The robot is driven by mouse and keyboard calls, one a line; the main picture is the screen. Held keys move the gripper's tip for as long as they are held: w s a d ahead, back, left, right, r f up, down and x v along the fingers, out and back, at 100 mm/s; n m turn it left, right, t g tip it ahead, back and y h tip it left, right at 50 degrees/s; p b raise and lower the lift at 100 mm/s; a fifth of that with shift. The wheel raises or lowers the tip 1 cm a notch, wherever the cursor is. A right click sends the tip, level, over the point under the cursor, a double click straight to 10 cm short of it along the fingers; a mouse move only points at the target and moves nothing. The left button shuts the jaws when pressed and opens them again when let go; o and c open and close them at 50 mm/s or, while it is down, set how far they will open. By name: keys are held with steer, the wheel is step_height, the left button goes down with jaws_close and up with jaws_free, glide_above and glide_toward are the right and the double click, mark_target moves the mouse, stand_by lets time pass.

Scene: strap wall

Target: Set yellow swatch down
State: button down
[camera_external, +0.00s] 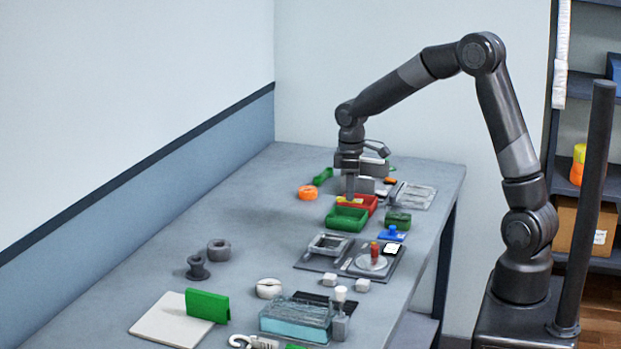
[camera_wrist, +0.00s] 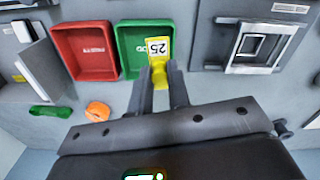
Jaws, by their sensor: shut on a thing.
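My gripper (camera_wrist: 161,82) is shut on a yellow swatch (camera_wrist: 158,68), which has a white label reading 25 and stands up between the fingertips in the wrist view. The swatch overlaps the right part of a green tray (camera_wrist: 127,62) in that view; its height above the tray is hard to tell. A red tray (camera_wrist: 84,66) lies left of the green one. In the external view my gripper (camera_external: 350,196) points down over the red tray (camera_external: 373,203) and the green tray (camera_external: 345,227). A little yellow shows by the fingertips, mostly hidden.
A orange ring (camera_external: 308,192) and a green strap piece (camera_external: 323,176) lie behind the trays. A grey frame (camera_external: 329,244), a dark green box (camera_external: 398,219) and a blue piece (camera_external: 391,233) stand nearby.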

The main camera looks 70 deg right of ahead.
steer(key=w+a, duration=0.2)
steer(key=a, duration=0.2)
steer(key=w+a+f, duration=0.1)
steer(key=w+a, duration=0.1)
steer(key=a, duration=0.3)
steer(key=w+a+f, duration=0.1)
steer(key=w+a, duration=0.1)
steer(key=a, duration=0.3)
steer(key=shift+w+a+f, duration=0.1)
steer(key=shift+w, duration=0.2)
steer(key=shift+a+m, duration=0.1)
steer(key=shift+m, duration=0.6)
steer(key=m, duration=0.5)
steer(key=a+r+n, duration=0.4)
steer(key=r+n, duration=0.1)
steer(key=a+f, duration=0.2)
steer(key=a, duration=0.1)
steer(key=w+a+f, duration=0.1)
steer(key=a+f, duration=0.1)
steer(key=a, duration=0.2)
steer(key=w+a+f, duration=0.1)
steer(key=a+f, duration=0.1)
steer(key=a, duration=0.2)
steer(key=shift+w+f, duration=0.2)
steer(key=shift+f, duration=0.15)
steer(key=shift+a+f, duration=0.15)
steer(key=shift+a, duration=0.05)
steer(key=shift+f, duration=1.9)
